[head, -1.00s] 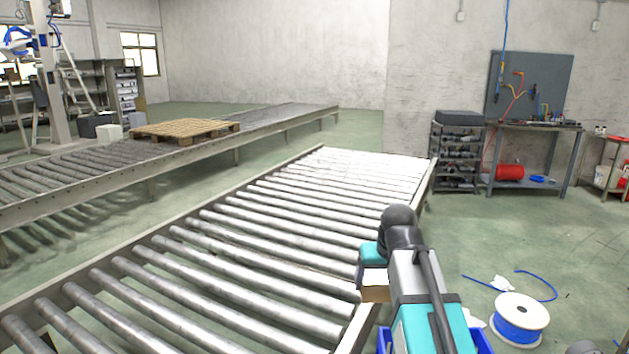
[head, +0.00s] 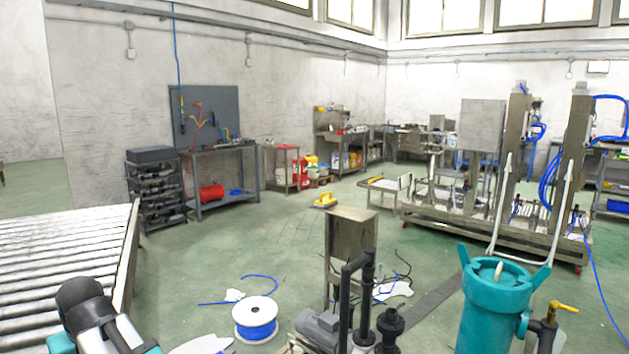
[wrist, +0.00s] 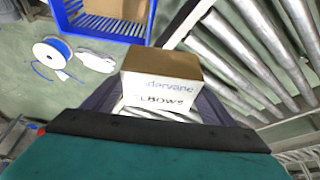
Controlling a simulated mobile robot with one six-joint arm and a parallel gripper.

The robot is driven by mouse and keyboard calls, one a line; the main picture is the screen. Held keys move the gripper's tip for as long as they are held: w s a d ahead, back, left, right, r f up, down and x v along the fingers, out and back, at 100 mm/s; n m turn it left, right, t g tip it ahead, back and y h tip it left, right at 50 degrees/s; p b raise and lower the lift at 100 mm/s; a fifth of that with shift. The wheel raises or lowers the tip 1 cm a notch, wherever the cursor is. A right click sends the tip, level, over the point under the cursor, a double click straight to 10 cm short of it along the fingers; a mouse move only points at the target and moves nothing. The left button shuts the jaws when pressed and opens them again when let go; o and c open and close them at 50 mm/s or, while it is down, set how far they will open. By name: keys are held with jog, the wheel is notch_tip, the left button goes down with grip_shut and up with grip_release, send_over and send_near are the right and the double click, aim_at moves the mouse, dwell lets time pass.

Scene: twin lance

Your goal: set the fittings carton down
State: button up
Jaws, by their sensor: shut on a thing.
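The carton's lower part is hidden by my gripper's body. In the head view only part of my arm shows at the lower left. The carton and the fingers are not visible there.
A blue crate (wrist: 76,22) with brown contents lies beyond the carton in the wrist view. A roller conveyor (head: 62,250) is at the left of the head view. A cable spool (head: 256,318) stands on the floor. A teal vessel (head: 495,310) stands at front right.

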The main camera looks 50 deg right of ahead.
jog(key=p+v, duration=0.9)
jog(key=p, duration=0.2)
jog(key=shift+s+f+p, duration=0.15)
jog(key=shift+s+p, duration=0.15)
jog(key=shift+p, duration=0.1)
jog(key=shift+s, duration=0.1)
